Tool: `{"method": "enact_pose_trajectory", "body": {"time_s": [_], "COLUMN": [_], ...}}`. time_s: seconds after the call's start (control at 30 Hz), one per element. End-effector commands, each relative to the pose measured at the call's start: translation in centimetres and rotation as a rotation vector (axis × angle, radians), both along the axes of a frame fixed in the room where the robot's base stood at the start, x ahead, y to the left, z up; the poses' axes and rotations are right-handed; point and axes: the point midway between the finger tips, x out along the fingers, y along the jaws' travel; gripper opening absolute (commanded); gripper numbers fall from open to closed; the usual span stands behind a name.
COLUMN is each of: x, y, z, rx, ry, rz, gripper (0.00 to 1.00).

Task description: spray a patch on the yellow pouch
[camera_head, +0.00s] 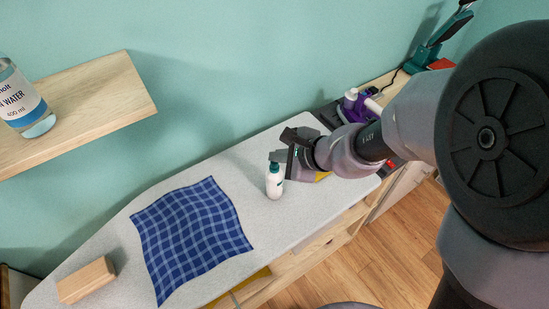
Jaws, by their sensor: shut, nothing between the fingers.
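A white bottle with a dark green top (274,182) stands upright on the pale ironing board. My gripper (291,160) is just to the right of the bottle's top, low over the board. It is shut with nothing in it. I cannot tell whether it touches the bottle. A small yellow patch (323,176) shows on the board from under my gripper. It may be the yellow pouch, mostly hidden by my gripper and wrist.
A blue checked cloth (190,235) lies on the board (232,172), with a wooden block (87,280) at its left end. A wall shelf (90,108) holds a water bottle (22,100). A purple and white bottle (358,104) stands behind my arm. Something yellow (252,284) lies below the board.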

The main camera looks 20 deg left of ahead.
Motion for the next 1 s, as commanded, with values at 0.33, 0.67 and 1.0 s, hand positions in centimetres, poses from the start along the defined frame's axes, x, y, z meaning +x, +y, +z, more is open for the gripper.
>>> {"method": "enact_pose_trajectory", "body": {"time_s": [0.33,0.67,1.0], "x": [0.0,0.0,0.0], "y": [0.0,0.0,0.0], "z": [0.7,4.8,6.6], "rx": [-0.001,0.000,0.000], "ry": [0.001,0.000,0.000], "rz": [0.000,0.000,0.000], "gripper": [0.00,0.00,0.00]}}
